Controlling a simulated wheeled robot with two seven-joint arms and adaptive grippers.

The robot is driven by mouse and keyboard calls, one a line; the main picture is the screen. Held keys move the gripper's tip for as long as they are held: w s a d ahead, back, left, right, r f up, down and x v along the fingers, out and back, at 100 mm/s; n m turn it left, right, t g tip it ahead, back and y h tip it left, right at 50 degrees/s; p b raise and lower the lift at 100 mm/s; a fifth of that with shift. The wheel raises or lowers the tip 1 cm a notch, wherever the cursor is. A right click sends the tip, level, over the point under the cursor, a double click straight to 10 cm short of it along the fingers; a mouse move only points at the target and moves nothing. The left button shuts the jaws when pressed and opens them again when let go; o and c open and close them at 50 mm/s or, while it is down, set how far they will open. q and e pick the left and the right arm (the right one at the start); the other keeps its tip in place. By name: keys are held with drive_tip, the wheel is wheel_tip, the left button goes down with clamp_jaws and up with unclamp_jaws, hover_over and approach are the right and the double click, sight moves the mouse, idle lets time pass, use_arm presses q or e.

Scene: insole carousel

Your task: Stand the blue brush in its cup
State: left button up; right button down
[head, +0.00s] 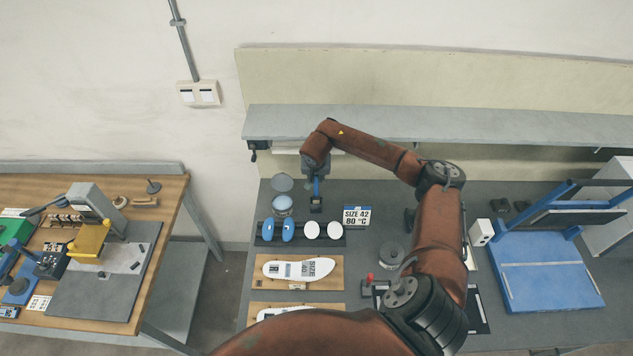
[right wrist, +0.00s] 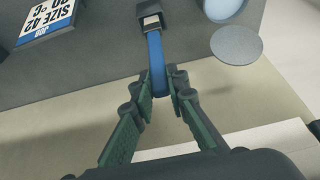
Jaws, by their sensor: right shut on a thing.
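The blue brush (head: 316,187) is upright or nearly so at the back of the grey bench. My right gripper (head: 316,173) is shut on its upper part. In the right wrist view the blue handle (right wrist: 155,60) runs from between my fingertips (right wrist: 160,82) to a small dark cup (right wrist: 143,12). The dark cup (head: 316,206) also shows right below the brush in the head view. A pale patch shows at the cup's mouth, by the brush's lower end. I cannot tell how deep the brush sits in the cup. My left gripper is out of view.
A blue jar (head: 281,207) and a grey disc (head: 282,183) are just left of the cup. A size sign (head: 356,216) stands to its right. A tray of blue and white pads (head: 267,233) lies in front. A grey shelf (head: 290,122) runs behind my arm.

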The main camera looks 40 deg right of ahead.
sight(316, 182)
wheel_tip(316, 182, down, 3)
drive_tip(key=shift+a+f+p, duration=0.1)
drive_tip(key=shift+p, duration=0.55)
drive_tip(key=shift+w+f+p, duration=0.15)
drive_tip(key=shift+f+p, duration=0.25)
drive_tip(key=shift+d+f, duration=0.1)
drive_tip(key=shift+d, duration=0.1)
drive_tip(key=shift+f, duration=0.1)
drive_tip(key=c, duration=1.9)
unclamp_jaws()
